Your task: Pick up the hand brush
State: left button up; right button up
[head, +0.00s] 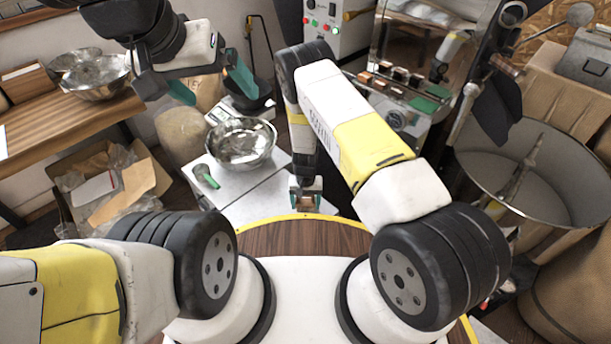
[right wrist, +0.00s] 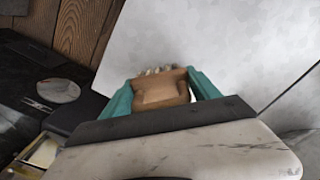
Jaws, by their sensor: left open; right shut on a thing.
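The hand brush (right wrist: 160,88) shows in the right wrist view as a tan wooden block with pale bristle tips at its far end. It sits between the teal fingers of my right gripper (right wrist: 160,92), which is shut on it. In the head view my right gripper (head: 305,192) is low at the centre, over the near edge of the pale table; only a small brown bit of the brush (head: 305,203) shows. I cannot tell whether the brush touches the table. My left gripper (head: 211,87) is open and empty, raised at the upper left.
The pale table (head: 250,190) holds a metal bowl (head: 241,143) and a small green-and-dark tool (head: 206,176). A wooden bench (head: 70,125) with metal bowls stands at left, above a box of packaging (head: 100,190). A large round metal drum (head: 540,170) is at right.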

aim_at(306, 203)
jog(key=r, duration=0.3)
jog(key=shift+s+r, duration=0.1)
jog(key=shift+s, duration=0.15)
jog(key=s+d+r, duration=0.1)
jog(key=s+d, duration=0.2)
jog(key=s, duration=1.2)
jog(key=w+d+r, duration=0.4)
jog(key=r, duration=0.5)
jog(key=w+d+r, duration=0.4)
jog(key=r, duration=0.6)
jog(key=w+d+r, duration=0.4)
jog(key=d+r, duration=0.1)
jog(key=r, duration=0.4)
jog(key=s+a+f+n, duration=0.3)
jog(key=s+a+f, duration=0.15)
jog(key=f, duration=0.45)
jog(key=s+a+f+n, duration=0.3)
jog(key=a+f, duration=0.3)
jog(key=f, duration=0.3)
jog(key=s+a+f+n, duration=0.3)
jog(key=s+a+f, duration=0.15)
jog(key=f, duration=0.55)
jog(key=w, duration=1)
jog(key=w+f, duration=0.1)
jog(key=w, duration=0.4)
jog(key=shift+w+a, duration=0.2)
jog(key=shift+a, duration=0.2)
jog(key=shift+w+f, duration=0.1)
jog(key=shift+f, duration=1.65)
jog(key=shift+f, duration=0.1)
